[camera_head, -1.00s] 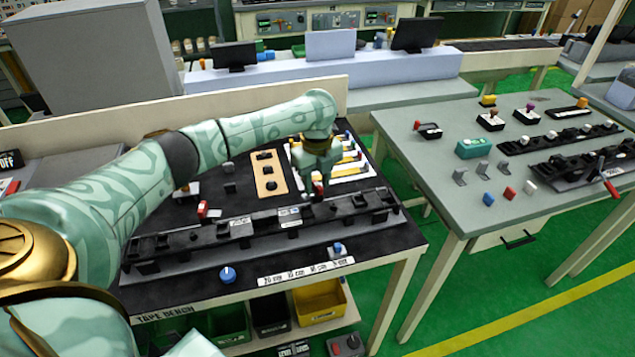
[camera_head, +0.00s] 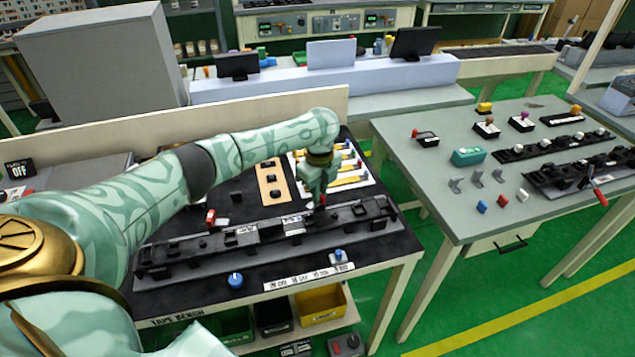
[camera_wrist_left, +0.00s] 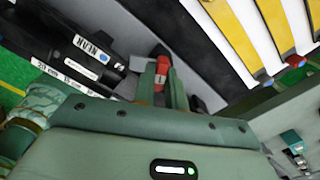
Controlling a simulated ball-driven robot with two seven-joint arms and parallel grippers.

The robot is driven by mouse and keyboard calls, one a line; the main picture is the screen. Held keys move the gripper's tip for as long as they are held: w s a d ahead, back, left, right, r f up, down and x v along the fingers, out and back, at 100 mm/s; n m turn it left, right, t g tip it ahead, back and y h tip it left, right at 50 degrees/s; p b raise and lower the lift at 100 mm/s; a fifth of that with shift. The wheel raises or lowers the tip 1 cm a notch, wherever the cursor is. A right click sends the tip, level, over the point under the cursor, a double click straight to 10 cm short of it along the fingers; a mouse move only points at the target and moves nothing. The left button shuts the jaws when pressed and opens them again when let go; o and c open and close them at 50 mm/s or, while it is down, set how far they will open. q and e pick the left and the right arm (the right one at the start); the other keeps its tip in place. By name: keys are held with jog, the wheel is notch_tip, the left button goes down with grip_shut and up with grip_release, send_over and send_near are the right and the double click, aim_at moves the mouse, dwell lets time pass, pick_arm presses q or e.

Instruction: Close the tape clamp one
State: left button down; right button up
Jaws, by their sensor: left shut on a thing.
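My left gripper (camera_head: 321,192) reaches over the tape bench from the left, its fingers pointing down at the right part of the long black tape fixture (camera_head: 262,250). It is shut on a small red clamp handle (camera_wrist_left: 163,66), which stands between the fingertips in the left wrist view. In the head view the fingers largely hide that handle and its base. A second red-handled clamp (camera_head: 210,217) stands behind the fixture, further left. I cannot read which clamp is number one. My right gripper is not in view.
A white rack with yellow strips (camera_head: 345,180) and a tan panel with black knobs (camera_head: 271,184) lie behind the fixture. Blue knobs (camera_head: 236,280) sit at the bench's front. A grey table (camera_head: 400,140) stands right, across a gap.

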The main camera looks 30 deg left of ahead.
pick_arm(q)
jog(key=n+p, duration=0.2)
jog(key=p, duration=0.1)
jog(key=n+p, duration=0.1)
jog(key=shift+r+n, duration=0.25)
jog(key=shift+n, duration=0.15)
jog(key=n+p, duration=0.2)
jog(key=shift+f+n, duration=0.1)
jog(key=shift+n, duration=0.2)
jog(key=n+p, duration=0.1)
jog(key=n, duration=0.1)
jog(key=shift+f+n+p, duration=0.1)
jog(key=shift+n+p, duration=0.2)
jog(key=shift+p, duration=0.05)
jog(key=shift+n+p, duration=0.45)
jog(key=shift+n, duration=1.05)
jog(key=shift+f, duration=0.1)
jog(key=c, duration=1.4)
grip_release()
jog(key=shift+c, duration=0.2)
